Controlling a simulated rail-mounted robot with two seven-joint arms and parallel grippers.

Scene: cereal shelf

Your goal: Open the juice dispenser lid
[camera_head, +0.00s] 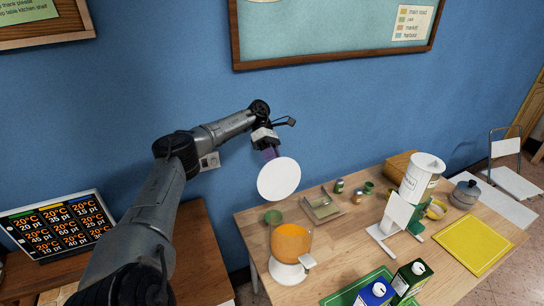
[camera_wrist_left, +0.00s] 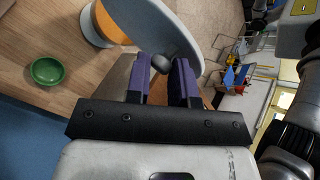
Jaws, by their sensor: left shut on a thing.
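The juice dispenser (camera_head: 291,243) stands on the wooden table, with orange juice in its bowl and a white base; it shows partly in the left wrist view (camera_wrist_left: 97,24). Its top is uncovered. The round white lid (camera_head: 279,180) is up in the air, apart from the dispenser, tilted, above and behind it. In the head view the knob is hidden behind the lid. My right gripper is not in view.
A green bowl (camera_head: 273,216) stands close behind the dispenser. A green tray (camera_head: 372,288) with blue and green cartons is in front. A metal tray (camera_head: 322,208), small jars, a white stand and a yellow board (camera_head: 473,245) are to the right. A blue wall rises behind.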

